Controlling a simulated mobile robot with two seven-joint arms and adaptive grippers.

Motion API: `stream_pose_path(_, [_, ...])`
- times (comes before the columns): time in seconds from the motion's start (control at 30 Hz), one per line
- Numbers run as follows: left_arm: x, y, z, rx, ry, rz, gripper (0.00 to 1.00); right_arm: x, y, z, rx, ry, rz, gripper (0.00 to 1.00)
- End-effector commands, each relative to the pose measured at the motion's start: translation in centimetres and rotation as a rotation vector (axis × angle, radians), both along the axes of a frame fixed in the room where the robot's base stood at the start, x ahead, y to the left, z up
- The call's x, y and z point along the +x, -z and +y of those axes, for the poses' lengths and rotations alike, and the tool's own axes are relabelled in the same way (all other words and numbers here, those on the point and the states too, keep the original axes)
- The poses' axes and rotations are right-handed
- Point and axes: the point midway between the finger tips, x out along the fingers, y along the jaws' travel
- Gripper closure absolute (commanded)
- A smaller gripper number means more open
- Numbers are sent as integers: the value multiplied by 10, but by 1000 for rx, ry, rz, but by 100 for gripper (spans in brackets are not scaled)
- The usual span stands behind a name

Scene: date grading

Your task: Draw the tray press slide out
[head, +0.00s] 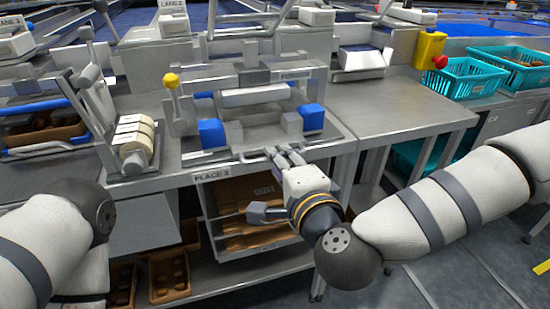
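A bare steel bench top (400,105) lies to the right, with a yellow box with a red button (430,48) behind. Teal crates (470,78) stand at far right. A shelf of brown trays (240,205) is below the press. White rollers (135,140) stand at left.

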Motion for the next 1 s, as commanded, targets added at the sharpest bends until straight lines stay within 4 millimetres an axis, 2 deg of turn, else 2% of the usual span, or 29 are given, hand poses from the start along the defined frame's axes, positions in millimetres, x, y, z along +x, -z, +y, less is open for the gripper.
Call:
stream_pose_path(0.1, [-3, 3, 0, 1, 0, 9, 60, 19, 6, 6, -1, 2, 2, 71])
stream_pose_path(0.2, [-3, 4, 0, 1, 0, 11, 60, 27, 7, 9, -2, 0, 2, 71])
stream_pose_path(0.47, [-3, 4, 0, 1, 0, 10, 60, 29, 7, 10, -2, -2, 1, 71])
stream_pose_path(0.57, [-3, 4, 0, 1, 0, 10, 60, 29, 7, 10, -2, -1, 1, 89])
stream_pose_path(0.6, [-3, 4, 0, 1, 0, 10, 60, 29, 7, 10, -2, -1, 1, 98])
stream_pose_path(1.0, [-3, 3, 0, 1, 0, 9, 60, 32, 7, 8, -2, -1, 0, 100])
